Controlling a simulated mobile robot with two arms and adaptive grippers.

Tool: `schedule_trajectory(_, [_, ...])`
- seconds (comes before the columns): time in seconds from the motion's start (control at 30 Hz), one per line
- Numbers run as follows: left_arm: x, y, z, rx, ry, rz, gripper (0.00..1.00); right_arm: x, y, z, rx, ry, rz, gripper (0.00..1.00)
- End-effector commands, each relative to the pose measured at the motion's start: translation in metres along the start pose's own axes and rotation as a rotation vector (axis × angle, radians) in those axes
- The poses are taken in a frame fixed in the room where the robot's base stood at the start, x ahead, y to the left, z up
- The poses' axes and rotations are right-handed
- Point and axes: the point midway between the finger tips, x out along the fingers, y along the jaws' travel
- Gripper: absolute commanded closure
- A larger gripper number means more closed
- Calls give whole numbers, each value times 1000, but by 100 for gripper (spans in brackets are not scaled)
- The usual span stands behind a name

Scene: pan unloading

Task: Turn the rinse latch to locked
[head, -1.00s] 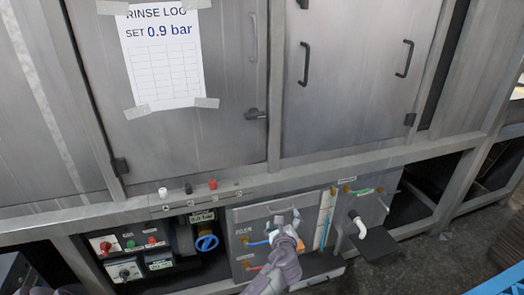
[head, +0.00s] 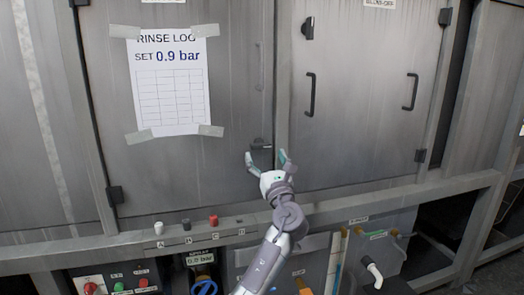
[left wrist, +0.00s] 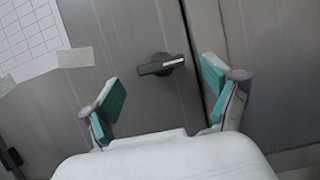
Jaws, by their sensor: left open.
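The rinse latch (head: 261,144) is a small dark handle low on the right edge of the left cabinet door, lying roughly horizontal. In the left wrist view the latch (left wrist: 160,65) shows as a black knob with a lever pointing left, ahead of the fingers. My left gripper (head: 266,160) is open and empty just below and around the latch in the head view. In the left wrist view its teal-padded fingers (left wrist: 162,98) stand wide apart on either side, with no visible contact. My right gripper is not in view.
A taped paper sheet (head: 170,85) reads "RINSE LOG, SET 0.9 bar". A second door (head: 355,100) with black handles is to the right.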

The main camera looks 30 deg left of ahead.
Motion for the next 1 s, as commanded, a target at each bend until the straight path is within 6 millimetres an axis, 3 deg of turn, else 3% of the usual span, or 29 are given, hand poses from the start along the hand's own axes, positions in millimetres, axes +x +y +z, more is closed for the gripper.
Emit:
schedule_trajectory(0.23, [33, 0, 0, 0, -1, 0, 12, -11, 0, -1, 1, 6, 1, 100])
schedule_trajectory(0.63, [39, 0, 0, 0, 1, -1, 14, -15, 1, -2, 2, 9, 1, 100])
schedule_trajectory(1.0, [38, 0, -1, 0, 1, -1, 72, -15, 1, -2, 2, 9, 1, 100])
